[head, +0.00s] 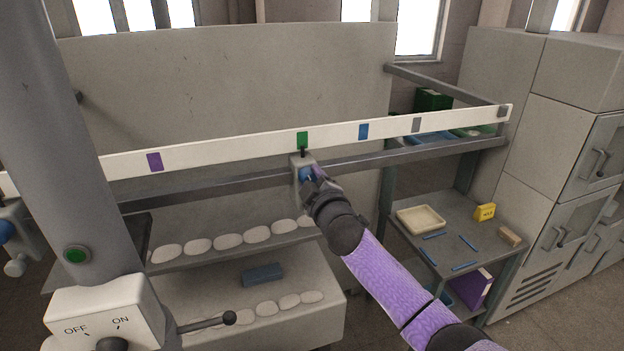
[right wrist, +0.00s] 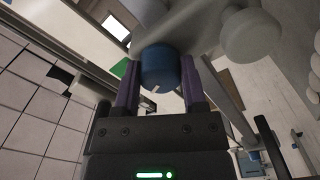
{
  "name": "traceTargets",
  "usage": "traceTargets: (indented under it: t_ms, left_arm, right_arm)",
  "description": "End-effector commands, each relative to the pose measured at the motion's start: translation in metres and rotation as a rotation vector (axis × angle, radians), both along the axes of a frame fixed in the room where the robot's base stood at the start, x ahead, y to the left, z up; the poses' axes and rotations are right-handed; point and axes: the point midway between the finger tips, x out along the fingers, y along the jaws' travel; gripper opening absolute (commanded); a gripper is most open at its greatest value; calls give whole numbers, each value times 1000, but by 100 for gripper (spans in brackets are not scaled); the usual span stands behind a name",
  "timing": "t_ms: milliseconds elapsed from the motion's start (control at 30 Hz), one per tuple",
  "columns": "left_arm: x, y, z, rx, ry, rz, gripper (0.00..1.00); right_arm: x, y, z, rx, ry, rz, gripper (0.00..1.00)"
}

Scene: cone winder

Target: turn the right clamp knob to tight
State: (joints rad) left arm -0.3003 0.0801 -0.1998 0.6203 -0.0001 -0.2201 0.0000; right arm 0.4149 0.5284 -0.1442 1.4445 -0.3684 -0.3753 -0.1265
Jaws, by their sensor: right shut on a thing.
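The right clamp (head: 300,162) is a grey block on the dark rail under the long white strip, below a green mark (head: 302,140). Its blue knob (head: 306,174) is partly hidden by my right gripper (head: 314,180). In the right wrist view the blue knob (right wrist: 158,66) sits between the purple fingers of my right gripper (right wrist: 163,80), which is shut on it. A short white line on the knob points down and to the left. A round grey knob (right wrist: 250,35) is beside it. My left gripper is not in view.
Another clamp with a blue knob (head: 6,230) is at the left edge. An OFF/ON switch box (head: 100,315) with a lever (head: 208,322) stands front left.

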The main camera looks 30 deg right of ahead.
Motion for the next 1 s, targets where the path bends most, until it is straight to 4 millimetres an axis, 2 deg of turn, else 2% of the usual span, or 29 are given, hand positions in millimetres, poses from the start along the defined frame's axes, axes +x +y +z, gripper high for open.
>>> traceTargets:
  t_ms: [433, 1000]
  left_arm:
    - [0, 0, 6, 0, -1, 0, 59]
    - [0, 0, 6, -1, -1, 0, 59]
  right_arm:
    - [0, 0, 1, -250, 60, 0, 0]
    - [0, 0, 0, -306, 74, 0, 0]
